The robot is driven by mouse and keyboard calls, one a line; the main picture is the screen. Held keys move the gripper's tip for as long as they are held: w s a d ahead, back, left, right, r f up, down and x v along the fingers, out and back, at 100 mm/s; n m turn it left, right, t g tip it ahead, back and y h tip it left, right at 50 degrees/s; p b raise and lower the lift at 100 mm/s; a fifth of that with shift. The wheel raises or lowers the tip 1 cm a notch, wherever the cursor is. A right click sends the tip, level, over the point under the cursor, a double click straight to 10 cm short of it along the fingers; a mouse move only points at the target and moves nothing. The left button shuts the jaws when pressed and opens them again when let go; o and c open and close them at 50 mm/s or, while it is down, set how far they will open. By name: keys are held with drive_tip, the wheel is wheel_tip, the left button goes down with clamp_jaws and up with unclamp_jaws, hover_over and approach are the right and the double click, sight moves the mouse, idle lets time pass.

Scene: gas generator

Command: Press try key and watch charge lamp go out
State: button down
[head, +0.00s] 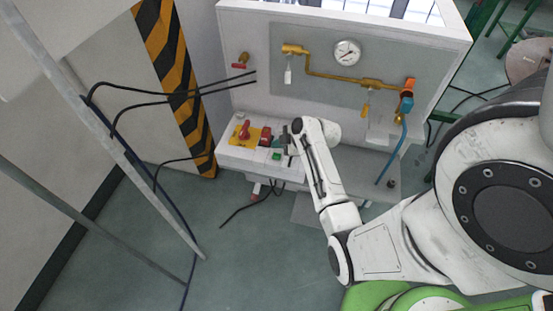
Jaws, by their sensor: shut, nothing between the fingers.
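A pale control box (232,156) stands low at the front of the generator cabinet. On its top are a red rotary switch on a yellow plate (243,130), a dark block with red on it (265,137) and a small green key or lamp (276,156). I cannot read which is the try key or the charge lamp, nor tell whether any lamp is lit. My gripper (287,147) is small and dark here, over the right part of the box, close to the green piece. It is shut with nothing in it. Contact cannot be told. My wrist hides the box's right end.
Above stands a grey panel with a gauge (347,53), brass piping (330,75), orange-and-blue valves (407,95) and a blue hose (390,152). A striped post (178,80) and black cables (160,100) are at left. The floor in front is mostly clear.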

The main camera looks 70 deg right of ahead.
sight(279, 157)
drive_tip(key=shift+f+b, duration=1.05)
drive_tip(key=shift+f, duration=0.45)
idle(0.8)
drive_tip(key=shift+f+b, duration=0.4)
drive_tip(key=shift+b, duration=0.1)
drive_tip(key=shift+f+b, duration=0.5)
idle(0.9)
drive_tip(key=shift+r, duration=0.1)
drive_tip(key=shift+r+p, duration=0.6)
drive_tip(key=shift+r, duration=0.2)
drive_tip(key=shift+r, duration=0.15)
drive_tip(key=shift+r+p, duration=1.85)
drive_tip(key=shift+r, duration=0.55)
